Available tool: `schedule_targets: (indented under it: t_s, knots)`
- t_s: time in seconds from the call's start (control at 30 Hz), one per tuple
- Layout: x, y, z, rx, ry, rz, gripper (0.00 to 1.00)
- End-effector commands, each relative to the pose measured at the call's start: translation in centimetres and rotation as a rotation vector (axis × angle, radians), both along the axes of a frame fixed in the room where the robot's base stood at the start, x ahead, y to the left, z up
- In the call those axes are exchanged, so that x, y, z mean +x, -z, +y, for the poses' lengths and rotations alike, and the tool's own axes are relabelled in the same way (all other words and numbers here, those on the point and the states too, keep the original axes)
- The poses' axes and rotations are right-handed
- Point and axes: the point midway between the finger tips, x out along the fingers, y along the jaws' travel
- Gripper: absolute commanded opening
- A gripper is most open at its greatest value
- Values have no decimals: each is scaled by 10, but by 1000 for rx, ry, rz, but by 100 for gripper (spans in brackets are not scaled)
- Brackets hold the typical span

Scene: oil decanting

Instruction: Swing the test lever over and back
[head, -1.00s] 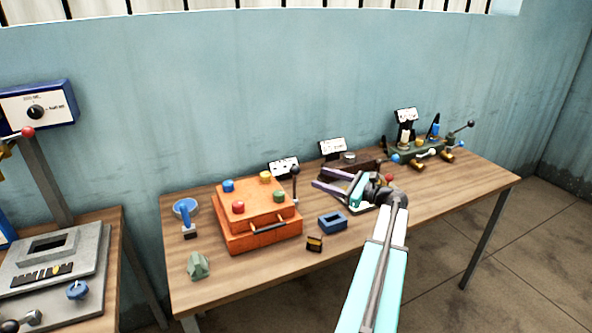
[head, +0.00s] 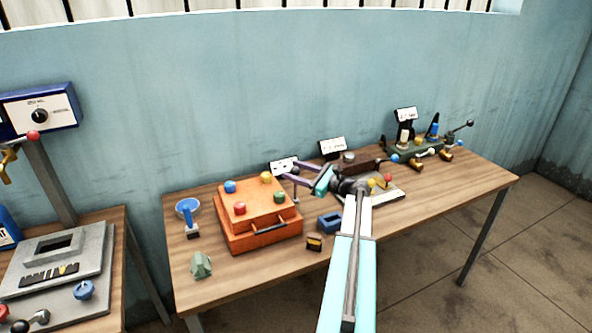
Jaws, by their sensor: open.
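An upright lever stands at the back right corner of the orange box (head: 260,238), in front of a small white sign (head: 281,166). Its thin post (head: 296,194) shows below my fingers; its top is mostly hidden by them. No readable label tells me whether this is the test lever. My gripper (head: 289,173) is open, with its two purple fingers pointing left at the lever's upper end. I cannot tell whether they touch it or have it between them. Other levers show at the back right, one with a dark knob (head: 469,123).
The orange box has several coloured knobs and a front handle. A blue block (head: 330,222), a small black and gold piece (head: 314,243), a blue funnel-like item (head: 188,210) and a green lump (head: 201,265) lie around it. A grey machine (head: 60,262) stands left.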

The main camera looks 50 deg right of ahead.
Motion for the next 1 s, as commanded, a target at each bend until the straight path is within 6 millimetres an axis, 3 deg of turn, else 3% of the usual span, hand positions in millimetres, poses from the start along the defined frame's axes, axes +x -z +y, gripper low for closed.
schedule_targets:
  t_s: [0.3,0.6,1.0]
  knots:
    - [1,0,0,0,1,0,49]
    - [1,0,0,-1,1,1,0]
    - [-6,2,-5,-8,10,-14,0]
